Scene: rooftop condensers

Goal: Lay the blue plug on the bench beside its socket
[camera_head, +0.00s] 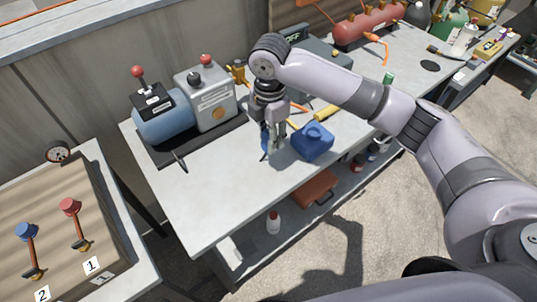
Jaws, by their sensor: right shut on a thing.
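My right gripper (273,143) points down above the bench (212,197), a little in from its front edge. It is shut on a slim blue thing (264,144), which looks like the blue plug and shows mostly at the left of the fingers. The fingers hide the rest. I cannot tell whether its lower end touches the bench. Just to the right stands a blue block (313,146) with a raised round top, possibly the socket. A small gap seems to separate it from the gripper. My left gripper is out of view.
A blue motor (163,122) and grey box (209,99) stand on a dark base at the left. A yellow-handled tool (327,113) lies behind the blue block. A red tank (368,22) stands farther back. The bench's front left is clear.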

